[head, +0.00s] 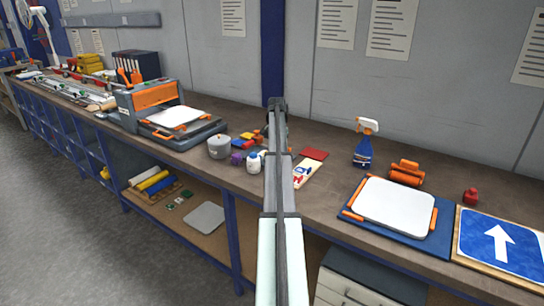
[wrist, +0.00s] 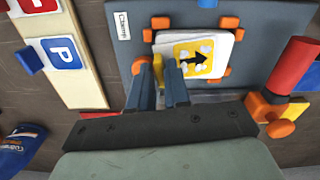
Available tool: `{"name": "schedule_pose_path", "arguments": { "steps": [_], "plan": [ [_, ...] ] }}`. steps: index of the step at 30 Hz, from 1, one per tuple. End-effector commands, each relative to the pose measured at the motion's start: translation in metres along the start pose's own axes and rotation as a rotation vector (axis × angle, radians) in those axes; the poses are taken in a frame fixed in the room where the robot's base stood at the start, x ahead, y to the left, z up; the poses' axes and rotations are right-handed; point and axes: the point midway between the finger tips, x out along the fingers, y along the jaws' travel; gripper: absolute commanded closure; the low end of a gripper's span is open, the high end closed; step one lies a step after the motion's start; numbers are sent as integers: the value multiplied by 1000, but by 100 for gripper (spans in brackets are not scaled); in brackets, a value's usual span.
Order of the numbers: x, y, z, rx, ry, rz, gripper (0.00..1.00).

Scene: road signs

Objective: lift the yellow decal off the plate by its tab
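In the wrist view, a white plate (wrist: 228,55) with rounded corners sits in a grey fixture with orange corner pegs. A yellow decal (wrist: 187,66) with a black arrow and pale patches lies flat on it. A yellow tab (wrist: 157,68) stands at the decal's left edge. My gripper (wrist: 160,72) has its two blue-grey fingers on either side of the tab, a narrow gap apart. I cannot tell whether they press on it. In the head view my own arm hides the gripper, the plate and the decal.
In the head view, a grey pot (head: 219,147), spray bottle (head: 364,145) and blue arrow sign (head: 500,243) are on the bench.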

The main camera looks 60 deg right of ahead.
Motion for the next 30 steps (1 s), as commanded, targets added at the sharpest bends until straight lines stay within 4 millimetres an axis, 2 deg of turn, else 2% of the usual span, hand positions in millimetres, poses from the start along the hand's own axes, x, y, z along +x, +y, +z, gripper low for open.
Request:
{"name": "schedule_pose_path", "arguments": {
  "steps": [1,5,19,23,30],
  "plan": [
    [0,0,0,0,0,0,88],
    [0,0,0,0,0,0,100],
    [-3,0,0,0,0,0,100],
    [-16,0,0,0,1,0,100],
    [-57,-1,-1,0,1,-1,100]
  ]
}}
